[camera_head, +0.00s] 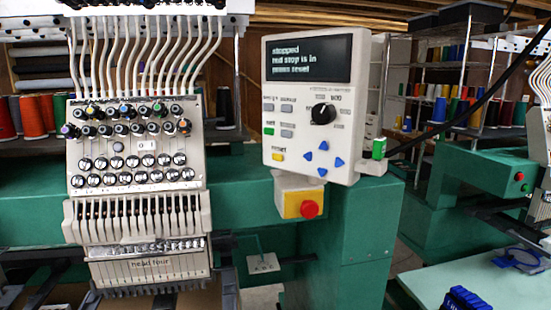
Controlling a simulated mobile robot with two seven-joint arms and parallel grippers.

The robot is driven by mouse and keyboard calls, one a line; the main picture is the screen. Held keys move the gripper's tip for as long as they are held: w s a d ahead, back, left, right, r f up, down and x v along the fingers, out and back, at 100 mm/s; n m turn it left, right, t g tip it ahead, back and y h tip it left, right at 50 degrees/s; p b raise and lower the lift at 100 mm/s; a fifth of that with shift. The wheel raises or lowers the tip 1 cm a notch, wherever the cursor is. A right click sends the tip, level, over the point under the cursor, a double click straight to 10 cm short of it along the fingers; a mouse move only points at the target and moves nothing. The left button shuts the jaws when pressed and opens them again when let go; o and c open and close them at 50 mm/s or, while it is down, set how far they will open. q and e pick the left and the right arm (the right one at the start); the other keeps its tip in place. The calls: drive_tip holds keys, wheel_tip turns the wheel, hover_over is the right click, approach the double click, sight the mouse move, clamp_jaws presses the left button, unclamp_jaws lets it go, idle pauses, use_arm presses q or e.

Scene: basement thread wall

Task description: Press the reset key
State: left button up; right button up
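The control panel (310,105) is a light grey box on a green machine body, right of the middle. Its dark screen (309,58) reads "stopped", "red stop is in", "press reset". The yellow key (278,157) at the panel's lower left sits just under the label "reset" (279,148). Below the panel, a red stop button (309,209) is on a yellow box (294,205). Nothing covers the yellow key. Neither of my grippers shows in the head view.
Blue arrow keys (322,146), a black knob (323,114) and a green key (269,131) are on the panel. A green switch (379,149) projects on its right. The threaded embroidery head (135,170) stands left. A pale table (490,280) is lower right.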

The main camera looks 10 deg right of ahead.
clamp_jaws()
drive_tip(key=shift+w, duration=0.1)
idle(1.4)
